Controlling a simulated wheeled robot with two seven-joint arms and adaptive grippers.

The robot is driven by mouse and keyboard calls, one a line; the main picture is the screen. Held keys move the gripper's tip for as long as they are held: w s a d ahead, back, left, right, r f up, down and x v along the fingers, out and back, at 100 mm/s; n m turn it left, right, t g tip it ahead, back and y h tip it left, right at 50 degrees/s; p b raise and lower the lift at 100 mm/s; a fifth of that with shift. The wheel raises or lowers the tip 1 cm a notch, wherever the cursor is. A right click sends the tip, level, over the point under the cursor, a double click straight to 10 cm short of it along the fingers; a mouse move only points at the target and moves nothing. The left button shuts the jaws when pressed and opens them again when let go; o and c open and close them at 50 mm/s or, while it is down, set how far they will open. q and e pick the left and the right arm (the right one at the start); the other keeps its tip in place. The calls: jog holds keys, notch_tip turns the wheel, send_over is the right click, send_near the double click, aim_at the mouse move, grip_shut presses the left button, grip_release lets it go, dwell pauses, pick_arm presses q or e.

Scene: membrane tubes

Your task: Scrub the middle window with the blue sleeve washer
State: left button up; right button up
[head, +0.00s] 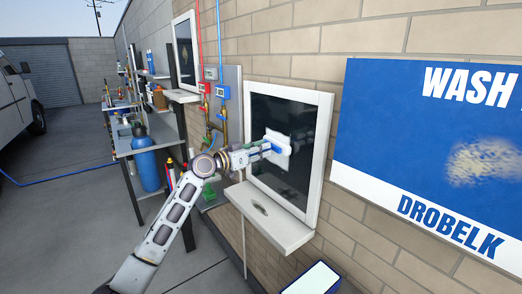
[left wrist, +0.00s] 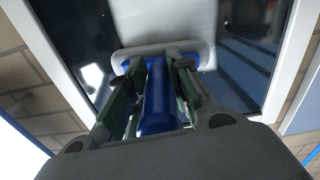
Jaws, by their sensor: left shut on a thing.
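The middle window (head: 262,172) is a dark pane in a white frame with a white sill (head: 270,222), on the brick wall at the centre of the head view. My left gripper (head: 262,148) is shut on the blue handle (left wrist: 158,95) of the sleeve washer. In the left wrist view the white sleeve (left wrist: 165,28) covers part of the dark pane. My right gripper is not in view.
A blue and white wash sign (head: 400,140) is on the wall at right. Red and blue hoses with valves (head: 213,92) hang left of the window. A bench with a blue cylinder (head: 146,165) stands further left. A white vehicle (head: 15,100) is at far left.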

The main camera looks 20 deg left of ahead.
pick_arm(q)
jog(key=shift+f+b, duration=0.55)
jog(key=shift+f, duration=0.25)
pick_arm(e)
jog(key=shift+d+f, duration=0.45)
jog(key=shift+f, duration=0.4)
pick_arm(q)
jog(key=shift+f, duration=0.2)
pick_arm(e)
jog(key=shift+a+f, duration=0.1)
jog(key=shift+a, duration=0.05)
pick_arm(q)
jog(key=shift+d+f+b, duration=0.1)
jog(key=shift+f+b, duration=1.15)
jog(key=shift+f, duration=0.05)
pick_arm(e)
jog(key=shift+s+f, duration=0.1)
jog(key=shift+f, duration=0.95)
pick_arm(q)
jog(key=shift+f, duration=0.15)
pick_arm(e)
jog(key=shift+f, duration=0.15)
